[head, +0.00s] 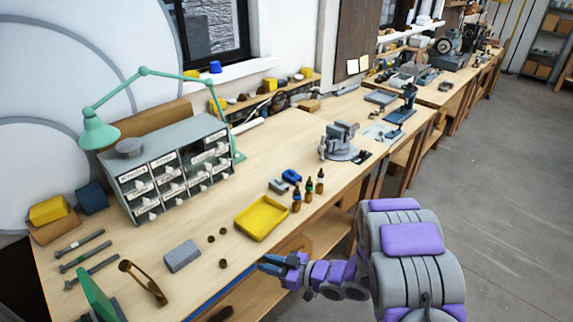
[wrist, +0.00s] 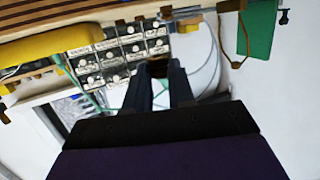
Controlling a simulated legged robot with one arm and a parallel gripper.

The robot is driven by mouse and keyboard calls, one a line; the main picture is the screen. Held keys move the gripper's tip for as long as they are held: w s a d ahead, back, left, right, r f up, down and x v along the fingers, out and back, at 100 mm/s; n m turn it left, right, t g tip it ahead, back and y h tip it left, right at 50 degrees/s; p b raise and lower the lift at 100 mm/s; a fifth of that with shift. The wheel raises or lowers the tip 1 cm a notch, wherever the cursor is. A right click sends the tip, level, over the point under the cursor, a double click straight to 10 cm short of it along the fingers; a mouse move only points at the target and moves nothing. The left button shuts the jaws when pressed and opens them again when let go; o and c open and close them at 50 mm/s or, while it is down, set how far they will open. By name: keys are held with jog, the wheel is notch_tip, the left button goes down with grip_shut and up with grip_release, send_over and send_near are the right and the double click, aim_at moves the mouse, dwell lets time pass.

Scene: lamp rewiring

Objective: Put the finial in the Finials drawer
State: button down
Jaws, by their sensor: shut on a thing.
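My gripper (head: 268,264) is at the front edge of the workbench, right of the small brown pieces and below the yellow tray. In the wrist view, my gripper (wrist: 157,72) is shut on a small dark brown thing, the finial (wrist: 157,68), held between the fingertips and partly hidden by them. The grey drawer cabinet (head: 172,134) stands at the back left of the bench, well apart from my gripper. Its small labelled drawers all look shut. The cabinet's drawers (wrist: 116,55) also show beyond my fingertips in the wrist view. I cannot surely read which label says Finials.
A yellow tray (head: 262,217), a grey block (head: 182,256) and small brown pieces (head: 222,263) lie between my gripper and the cabinet. Dropper bottles (head: 297,200) and a vise (head: 341,142) stand to the right. A green lamp (head: 98,131) arches over the cabinet. A brass bracket (head: 143,282) stands front left.

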jog(key=w+d+r+m+t+h, duration=0.4)
jog(key=w+d+r+m+t, duration=0.15)
jog(key=w+d+r, duration=0.5)
jog(key=d+r+m+t+h+b, duration=0.1)
jog(key=d+r+m+t+h, duration=0.4)
jog(key=d+r, duration=0.75)
jog(key=a+f+n+g+y, duration=0.5)
jog(key=a+f+n, duration=0.1)
jog(key=a+f, duration=0.75)
jog(key=s+a+f+n+g+y+p, duration=0.1)
jog(key=s+a+f+n+g+y, duration=0.3)
jog(key=s+a+f, duration=0.6)
jog(key=shift+s+n+g, duration=0.45)
jog(key=shift+s+g, duration=0.3)
jog(key=shift+g, duration=0.3)
jog(key=shift+a, duration=0.1)
